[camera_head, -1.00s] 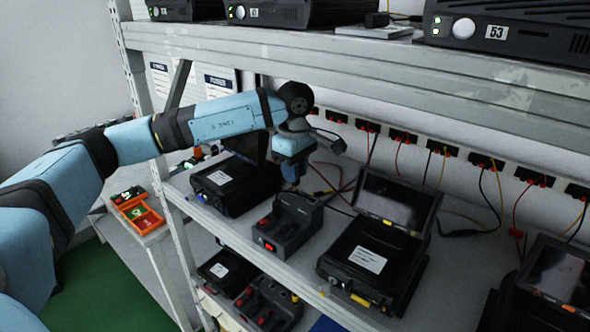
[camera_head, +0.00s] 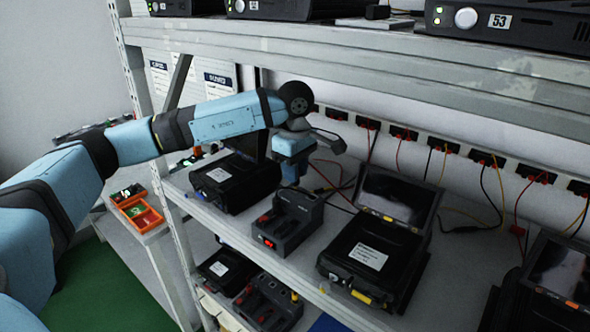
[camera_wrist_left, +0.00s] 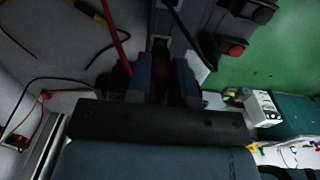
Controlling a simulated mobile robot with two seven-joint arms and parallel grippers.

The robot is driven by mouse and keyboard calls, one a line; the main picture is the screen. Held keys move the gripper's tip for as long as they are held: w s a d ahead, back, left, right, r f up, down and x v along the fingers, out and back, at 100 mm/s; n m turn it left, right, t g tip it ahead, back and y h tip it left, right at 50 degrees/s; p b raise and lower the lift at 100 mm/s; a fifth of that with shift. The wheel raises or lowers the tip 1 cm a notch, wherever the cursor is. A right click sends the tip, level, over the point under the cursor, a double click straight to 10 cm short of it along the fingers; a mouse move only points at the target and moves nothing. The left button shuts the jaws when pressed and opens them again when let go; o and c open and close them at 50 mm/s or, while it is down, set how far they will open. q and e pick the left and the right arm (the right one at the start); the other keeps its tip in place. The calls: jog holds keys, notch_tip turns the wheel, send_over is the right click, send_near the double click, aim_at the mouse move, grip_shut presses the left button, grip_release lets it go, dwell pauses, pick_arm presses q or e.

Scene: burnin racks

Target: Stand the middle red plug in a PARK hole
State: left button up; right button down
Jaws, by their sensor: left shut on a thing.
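My left gripper (camera_head: 291,180) points down behind the grey dock (camera_head: 291,219) on the middle shelf. The PARK label and holes cannot be made out. My right gripper is not in view.
A black case (camera_head: 235,181) stands left of the dock, and an open case with a screen (camera_head: 372,252) stands right. Red and yellow leads run from wall sockets (camera_head: 403,134) behind. The upper shelf beam (camera_head: 370,72) passes above my arm. A second dock (camera_head: 268,300) stands below.

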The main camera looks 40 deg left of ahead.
pick_arm(q)
jog(key=shift+f+b, duration=0.75)
jog(key=shift+b, duration=0.05)
dwell(0.5)
jog(key=o, duration=1.2)
jog(key=shift+o, duration=0.2)
jog(key=shift+r+p, duration=1.4)
jog(key=shift+r, duration=1.4)
